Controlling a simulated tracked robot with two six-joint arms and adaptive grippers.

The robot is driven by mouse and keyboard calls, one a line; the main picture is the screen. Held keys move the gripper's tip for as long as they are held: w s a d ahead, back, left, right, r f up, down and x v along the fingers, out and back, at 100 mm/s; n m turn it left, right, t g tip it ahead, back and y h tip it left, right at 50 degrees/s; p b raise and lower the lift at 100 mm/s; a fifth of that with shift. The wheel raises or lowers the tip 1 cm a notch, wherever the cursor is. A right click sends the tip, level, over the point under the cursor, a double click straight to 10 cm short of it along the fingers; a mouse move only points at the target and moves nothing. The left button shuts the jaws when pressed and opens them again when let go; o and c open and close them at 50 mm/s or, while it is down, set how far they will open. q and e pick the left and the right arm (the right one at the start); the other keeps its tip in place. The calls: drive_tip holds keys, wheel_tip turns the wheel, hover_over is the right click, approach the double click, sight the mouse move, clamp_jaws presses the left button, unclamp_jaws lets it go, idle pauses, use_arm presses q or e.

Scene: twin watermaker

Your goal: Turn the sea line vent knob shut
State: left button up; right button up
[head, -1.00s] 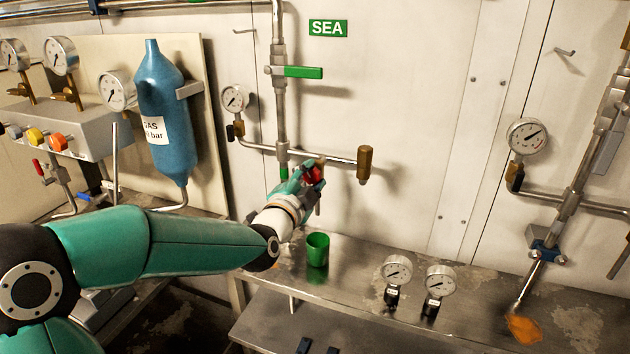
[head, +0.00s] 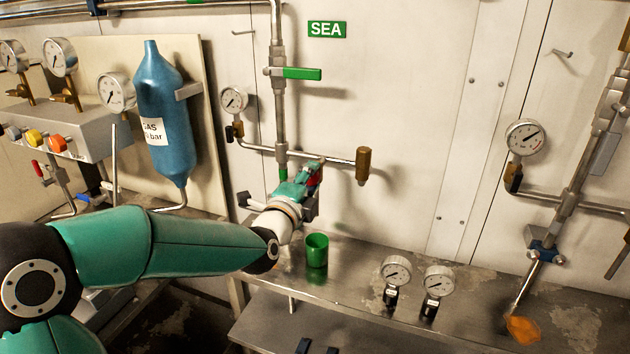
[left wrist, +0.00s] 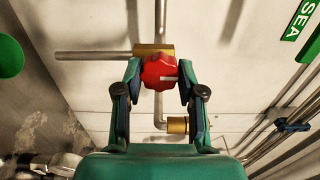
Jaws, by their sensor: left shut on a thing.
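The sea line vent knob (left wrist: 158,72) is a red lobed knob on a brass valve body (left wrist: 152,50), below the green SEA sign (head: 327,29). My left gripper (left wrist: 157,84) is shut on the knob, with one finger on each side of it in the left wrist view. In the head view my left gripper (head: 310,178) reaches the pipe from below left and hides most of the knob; a little red (head: 312,181) shows. A pale mark shows on the knob's face, pointing right in the wrist view. My right gripper is not in view.
A green cup (head: 317,250) stands on the metal bench below the gripper. Two loose gauges (head: 397,272) stand farther right. A green lever (head: 303,73) and a wall gauge (head: 234,99) are above; a brass fitting (head: 364,163) ends the side pipe.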

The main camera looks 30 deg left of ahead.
use_arm(q)
drive_tip(key=shift+d, duration=0.15)
drive_tip(key=o, duration=1.1)
drive_tip(key=shift+w+f, duration=0.1)
drive_tip(key=shift+w, duration=0.05)
drive_tip(key=v, duration=1.2)
drive_tip(key=shift+f, duration=0.1)
